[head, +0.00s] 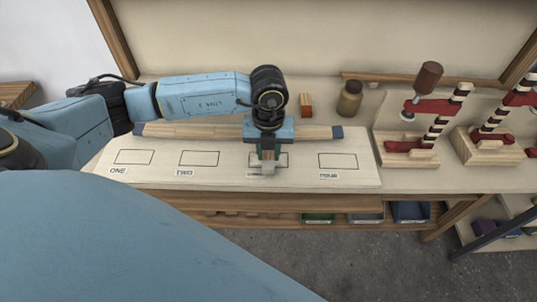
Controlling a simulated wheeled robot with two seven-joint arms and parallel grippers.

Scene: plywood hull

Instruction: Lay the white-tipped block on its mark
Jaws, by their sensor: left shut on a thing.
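My left gripper (267,158) points down over the third outlined rectangle (284,160) of the pale board (230,178). It is shut on a small block, apparently the white-tipped block (262,170), whose pale end shows below and in front of the fingers. The gripper hides most of the block. I cannot tell whether the block touches the board. The third rectangle's label is mostly covered. The rectangles ONE (134,157), TWO (200,158) and FOUR (338,161) are empty. My right gripper is not in view.
A long wooden bar with blue ends (200,131) lies along the board's back edge. Behind stand an orange-brown block (306,105) and a brown jar (349,98). Red clamps with striped handles (410,144) stand at right. Bins (410,212) sit below the bench.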

